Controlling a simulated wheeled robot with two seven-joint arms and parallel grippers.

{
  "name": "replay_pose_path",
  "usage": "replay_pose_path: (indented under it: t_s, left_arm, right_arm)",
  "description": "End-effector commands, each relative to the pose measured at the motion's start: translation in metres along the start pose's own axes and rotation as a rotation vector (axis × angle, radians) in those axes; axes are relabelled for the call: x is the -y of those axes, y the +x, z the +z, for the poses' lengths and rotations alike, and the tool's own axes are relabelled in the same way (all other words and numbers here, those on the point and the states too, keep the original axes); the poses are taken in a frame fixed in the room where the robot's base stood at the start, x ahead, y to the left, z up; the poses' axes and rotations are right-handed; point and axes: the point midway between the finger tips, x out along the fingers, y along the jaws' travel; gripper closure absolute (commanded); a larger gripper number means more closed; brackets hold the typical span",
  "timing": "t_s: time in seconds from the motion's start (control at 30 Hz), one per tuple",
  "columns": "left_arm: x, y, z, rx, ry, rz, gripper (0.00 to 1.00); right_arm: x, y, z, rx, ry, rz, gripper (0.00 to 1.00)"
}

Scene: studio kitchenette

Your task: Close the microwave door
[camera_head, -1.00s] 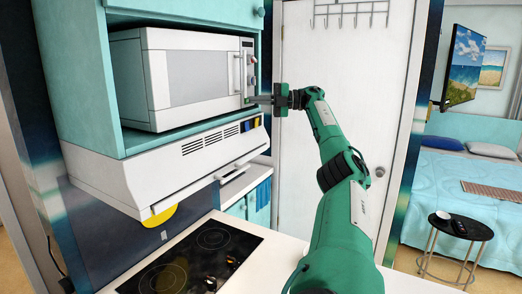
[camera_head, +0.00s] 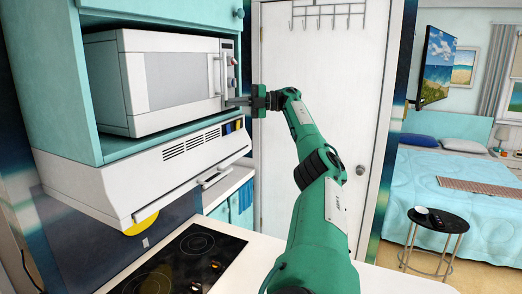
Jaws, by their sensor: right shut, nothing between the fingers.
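The white microwave (camera_head: 132,92) stands in a teal cabinet niche at the upper left. Its door (camera_head: 178,78) lies flush with the front, or nearly so; I cannot tell whether a small gap is left. The door handle (camera_head: 218,76) is upright, beside the control panel (camera_head: 229,66). My right gripper (camera_head: 238,102) is shut and empty, its fingers pointing left at the lower right corner of the microwave front, close to the panel. I cannot tell whether the fingertips touch it. My left gripper is not in view.
A white range hood (camera_head: 140,175) is below the microwave, above a black cooktop (camera_head: 180,262) on a white counter. A white door (camera_head: 320,70) with a hook rack stands behind my right arm. A bed (camera_head: 450,195) and a round black side table (camera_head: 438,220) are at the right.

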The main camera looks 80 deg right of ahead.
Motion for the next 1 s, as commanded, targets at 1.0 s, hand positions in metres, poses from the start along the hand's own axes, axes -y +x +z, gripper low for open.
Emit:
replay_pose_path:
  t_s: [1.0]
  left_arm:
    - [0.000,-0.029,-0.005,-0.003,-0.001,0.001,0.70]
  right_arm:
    - [0.000,-0.074,0.000,0.001,-0.001,0.000,1.00]
